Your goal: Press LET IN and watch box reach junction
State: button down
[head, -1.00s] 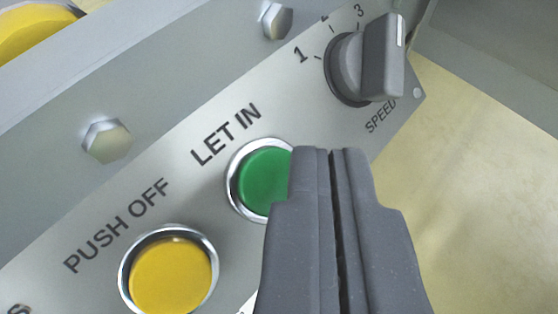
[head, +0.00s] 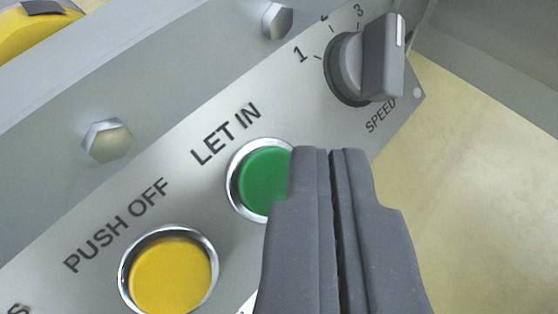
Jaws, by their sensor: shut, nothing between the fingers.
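The green LET IN button (head: 262,180) sits in a chrome ring on a tilted silver panel (head: 205,195). Its label is above and to the left of it. My gripper (head: 330,152) is shut and empty, its fingertips covering the right edge of the green button. I cannot tell whether the tips touch the button or stand in front of it. No box and no junction show in this view.
The yellow PUSH OFF button (head: 170,276) is at lower left of the green one. A grey SPEED knob (head: 380,60) with marks 1 to 3 is at upper right. Bolt heads (head: 108,141) stick out of the grey beam. Pale floor (head: 475,200) lies to the right.

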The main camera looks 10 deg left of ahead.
jog(key=shift+a+f, duration=0.1)
jog(key=shift+w+a+f, duration=0.1)
jog(key=shift+a+f, duration=0.1)
jog(key=shift+f, duration=0.05)
